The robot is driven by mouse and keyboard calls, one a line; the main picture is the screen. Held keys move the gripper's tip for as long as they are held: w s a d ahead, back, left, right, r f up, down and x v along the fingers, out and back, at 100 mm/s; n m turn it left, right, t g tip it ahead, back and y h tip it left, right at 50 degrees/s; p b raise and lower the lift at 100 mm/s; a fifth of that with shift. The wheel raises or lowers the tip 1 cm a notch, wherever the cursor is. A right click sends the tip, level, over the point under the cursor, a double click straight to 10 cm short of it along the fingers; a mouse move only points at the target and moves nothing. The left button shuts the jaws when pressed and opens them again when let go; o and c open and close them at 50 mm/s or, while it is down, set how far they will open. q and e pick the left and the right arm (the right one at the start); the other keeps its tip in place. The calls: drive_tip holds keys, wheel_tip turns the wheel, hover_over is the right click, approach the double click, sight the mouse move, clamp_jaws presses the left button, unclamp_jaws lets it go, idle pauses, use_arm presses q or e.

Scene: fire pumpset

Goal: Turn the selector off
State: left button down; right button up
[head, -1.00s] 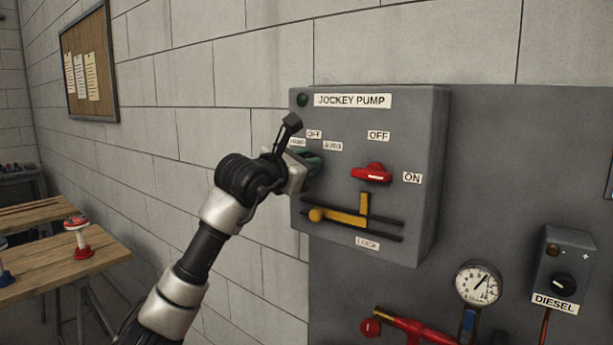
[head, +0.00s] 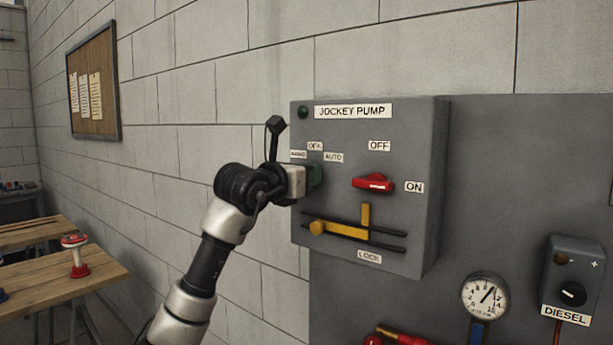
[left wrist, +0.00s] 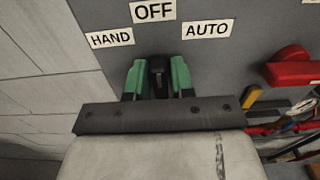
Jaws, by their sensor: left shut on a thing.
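The selector (left wrist: 157,76) is a black knob on the grey jockey pump panel (head: 420,200), below the labels HAND (left wrist: 110,39), OFF (left wrist: 153,11) and AUTO (left wrist: 208,29). In the left wrist view the knob stands between the green fingers of my left gripper (left wrist: 158,80), which is shut on it. The knob points up, roughly at OFF. In the head view my left gripper (head: 314,176) reaches the panel's left side and its hand hides the selector. My right gripper is in neither view.
A red handle (head: 373,183) between OFF and ON labels sits right of my gripper. A yellow sliding lock (head: 347,231) lies below it. A gauge (head: 485,296) and a DIESEL box (head: 572,280) are lower right. A wooden table (head: 65,275) stands left.

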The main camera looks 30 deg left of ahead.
use_arm(q)
drive_tip(key=c, duration=1.1)
unclamp_jaws()
drive_tip(key=s+b, duration=0.4)
drive_tip(key=s, duration=0.6)
drive_tip(key=shift+s+a, duration=0.4)
drive_tip(key=shift+a, duration=0.05)
